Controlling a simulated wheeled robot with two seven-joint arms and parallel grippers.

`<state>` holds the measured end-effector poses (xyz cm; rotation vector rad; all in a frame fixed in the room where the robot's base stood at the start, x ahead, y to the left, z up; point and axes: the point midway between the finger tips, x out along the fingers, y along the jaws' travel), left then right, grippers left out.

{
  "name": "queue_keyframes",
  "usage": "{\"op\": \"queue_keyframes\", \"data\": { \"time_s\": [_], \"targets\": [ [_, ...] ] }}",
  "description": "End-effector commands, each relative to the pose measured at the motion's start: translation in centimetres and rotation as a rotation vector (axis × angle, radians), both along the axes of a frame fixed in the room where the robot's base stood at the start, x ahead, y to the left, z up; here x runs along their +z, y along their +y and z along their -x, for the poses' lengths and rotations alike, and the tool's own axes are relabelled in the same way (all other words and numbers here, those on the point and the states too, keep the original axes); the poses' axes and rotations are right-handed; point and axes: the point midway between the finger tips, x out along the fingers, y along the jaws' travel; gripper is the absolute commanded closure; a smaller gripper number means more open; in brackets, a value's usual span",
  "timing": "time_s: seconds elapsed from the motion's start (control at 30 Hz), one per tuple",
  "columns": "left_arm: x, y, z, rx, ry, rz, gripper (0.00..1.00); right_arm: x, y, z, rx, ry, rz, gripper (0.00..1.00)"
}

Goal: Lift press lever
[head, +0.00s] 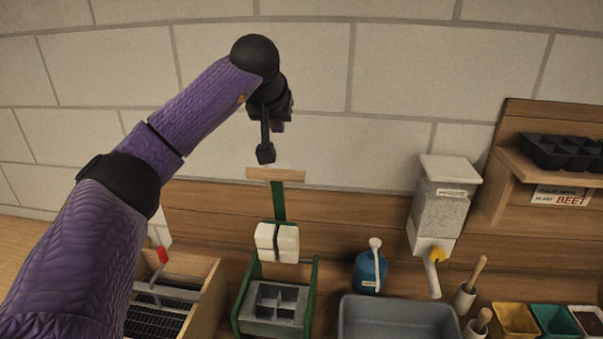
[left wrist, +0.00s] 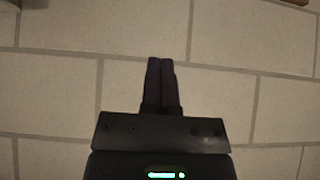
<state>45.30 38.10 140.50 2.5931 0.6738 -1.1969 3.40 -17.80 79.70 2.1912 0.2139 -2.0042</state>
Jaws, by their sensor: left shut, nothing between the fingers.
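The press (head: 313,285) has a green frame on the bench, with a grey metal block mould at its base and a pale block (head: 277,243) with a dark band above. Its lever is a green bar rising to a wooden crosspiece handle (head: 275,175), which stands high over the pale block. My left gripper (head: 265,154) is shut and empty, pointing down just above the handle in the head view; a small gap shows between them. In the left wrist view its shut fingers (left wrist: 162,82) show only against the wall, and the lever is not seen there. My right gripper is not in view.
A wooden crate (head: 205,300) with a red-handled tool stands left of the press. To the right are a blue bottle (head: 370,270), a grey tub (head: 400,312), a dispenser (head: 445,195) and coloured pots. A shelf (head: 545,168) with a black tray is at far right.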

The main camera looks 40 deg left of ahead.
Motion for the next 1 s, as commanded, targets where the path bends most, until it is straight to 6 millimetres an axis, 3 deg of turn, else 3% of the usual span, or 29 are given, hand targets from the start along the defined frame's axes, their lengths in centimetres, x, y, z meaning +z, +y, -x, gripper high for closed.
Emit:
{"op": "queue_keyframes", "data": {
  "time_s": [0.27, 0.57, 1.0],
  "targets": [
    [-3.4, 1.4, -2.7, -0.001, 0.005, -0.001, 1.00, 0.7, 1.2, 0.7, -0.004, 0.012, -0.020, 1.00],
    [-7.2, 2.9, -5.5, -0.001, 0.003, 0.002, 1.00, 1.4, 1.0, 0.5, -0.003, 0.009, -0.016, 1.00],
    [-8.6, 1.3, -2.4, -0.005, 0.000, 0.000, 1.00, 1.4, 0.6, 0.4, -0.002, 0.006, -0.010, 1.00]
  ]
}}
